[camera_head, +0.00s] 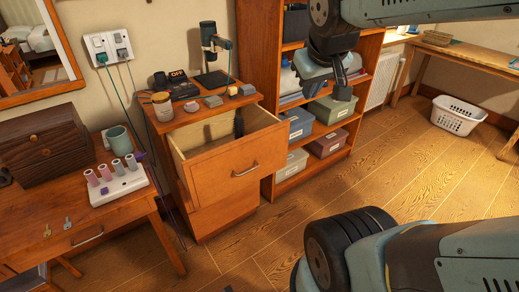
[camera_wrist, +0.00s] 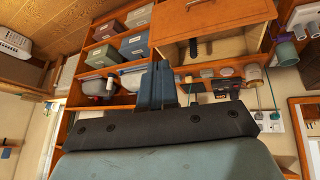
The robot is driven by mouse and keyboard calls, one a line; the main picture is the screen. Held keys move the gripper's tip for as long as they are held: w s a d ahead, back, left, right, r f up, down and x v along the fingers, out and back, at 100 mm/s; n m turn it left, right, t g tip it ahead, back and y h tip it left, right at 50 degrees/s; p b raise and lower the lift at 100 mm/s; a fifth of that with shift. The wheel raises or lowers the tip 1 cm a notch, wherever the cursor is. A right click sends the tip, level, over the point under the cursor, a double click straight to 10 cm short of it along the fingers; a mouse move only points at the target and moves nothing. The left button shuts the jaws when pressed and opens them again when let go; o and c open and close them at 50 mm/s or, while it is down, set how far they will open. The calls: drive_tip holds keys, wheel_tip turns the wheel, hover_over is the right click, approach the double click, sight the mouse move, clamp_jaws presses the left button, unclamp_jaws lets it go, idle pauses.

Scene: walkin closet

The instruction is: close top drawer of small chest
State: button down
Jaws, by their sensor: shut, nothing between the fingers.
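The small chest (camera_head: 222,219) is wooden and stands against the wall in the head view. Its top drawer (camera_head: 240,174) is pulled out, with a small metal handle on its front and a dark object inside. The open drawer also shows upside down at the top of the wrist view (camera_wrist: 215,17). My gripper (camera_head: 343,92) is shut and empty, pointing down in the air to the right of the drawer, apart from it. In the wrist view the closed fingers (camera_wrist: 163,75) show at the middle.
A jar, a black device and small grey blocks stand on the chest top. A shelf unit (camera_head: 256,50) with labelled boxes stands right of the chest. A desk (camera_head: 100,222) with a wooden box is at left. A white basket (camera_head: 457,116) stands far right. Floor before the chest is clear.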

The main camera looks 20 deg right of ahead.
drive_tip(key=w+d+f+n+t, duration=0.1)
drive_tip(key=w+d+f+n, duration=0.25)
drive_tip(key=w, duration=0.35)
drive_tip(key=w+d+f+n+t, duration=0.1)
drive_tip(key=w+d+f+n, duration=0.25)
drive_tip(key=w, duration=0.35)
drive_tip(key=w+d+f+n+t, duration=0.1)
drive_tip(key=w+d+f+n, duration=0.25)
drive_tip(key=w, duration=0.25)
drive_tip(key=n+g+y, duration=0.5)
drive_tip(key=n+y, duration=0.3)
drive_tip(key=n, duration=0.1)
approach(266, 156)
drive_tip(key=s+r, duration=0.2)
drive_tip(key=s, duration=0.5)
drive_tip(key=shift+w+a+f, duration=1)
drive_tip(key=shift+w+f, duration=0.2)
drive_tip(key=shift+w+a+f, duration=1.05)
drive_tip(key=shift+w+f, duration=0.2)
drive_tip(key=shift+w+a+f, duration=1)
drive_tip(key=shift+w+f, duration=0.2)
